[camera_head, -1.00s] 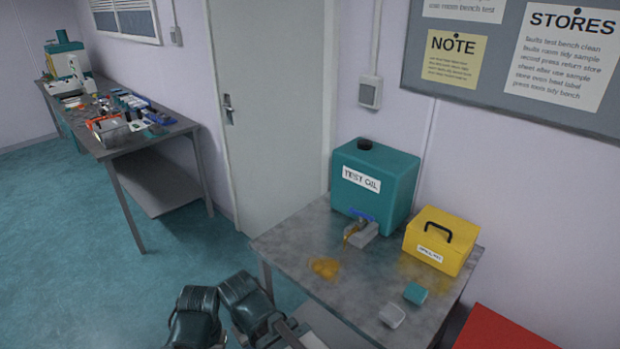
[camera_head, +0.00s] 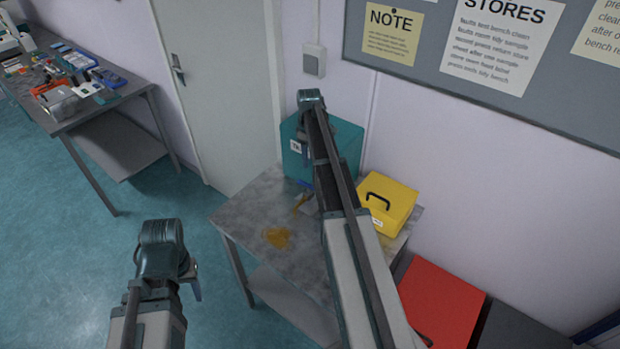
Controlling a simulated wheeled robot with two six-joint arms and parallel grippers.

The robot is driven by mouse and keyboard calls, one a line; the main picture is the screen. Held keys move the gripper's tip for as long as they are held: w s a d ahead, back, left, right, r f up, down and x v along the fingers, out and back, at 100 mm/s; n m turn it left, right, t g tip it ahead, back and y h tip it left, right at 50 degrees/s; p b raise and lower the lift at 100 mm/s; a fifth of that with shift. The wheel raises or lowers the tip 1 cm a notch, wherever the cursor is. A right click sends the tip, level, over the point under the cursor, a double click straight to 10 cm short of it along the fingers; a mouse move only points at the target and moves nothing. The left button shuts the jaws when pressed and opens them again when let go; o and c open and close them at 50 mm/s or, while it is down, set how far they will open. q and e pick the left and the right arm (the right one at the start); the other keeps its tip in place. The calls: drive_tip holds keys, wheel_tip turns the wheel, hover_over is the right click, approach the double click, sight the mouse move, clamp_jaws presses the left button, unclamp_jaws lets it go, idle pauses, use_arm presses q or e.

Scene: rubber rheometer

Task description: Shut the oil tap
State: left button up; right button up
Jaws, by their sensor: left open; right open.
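The teal oil container (camera_head: 347,150) stands at the back of the grey metal table, its label mostly covered. My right arm reaches across in front of it, hiding the blue-handled tap almost entirely. A brown-yellow oil streak (camera_head: 301,201) shows below the tap area, and an oil puddle (camera_head: 278,238) lies on the tabletop. My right gripper (camera_head: 303,152) is open, small and dark against the container's front, above the tap area; its fingers are hard to make out. My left gripper (camera_head: 192,280) is open and empty, low at the left, over the floor and away from the table.
A yellow box with a black handle (camera_head: 388,205) stands on the metal table (camera_head: 250,215) to the right of my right arm. A red surface (camera_head: 440,300) lies at the lower right. A cluttered bench (camera_head: 62,120) is at the far left; floor between is clear.

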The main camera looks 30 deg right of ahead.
sight(309, 185)
drive_tip(key=shift+f, duration=0.1)
wheel_tip(309, 185, down, 14)
drive_tip(key=b, duration=1.4)
drive_tip(key=shift+a, duration=0.1)
drive_tip(key=shift+r, duration=0.2)
clamp_jaws()
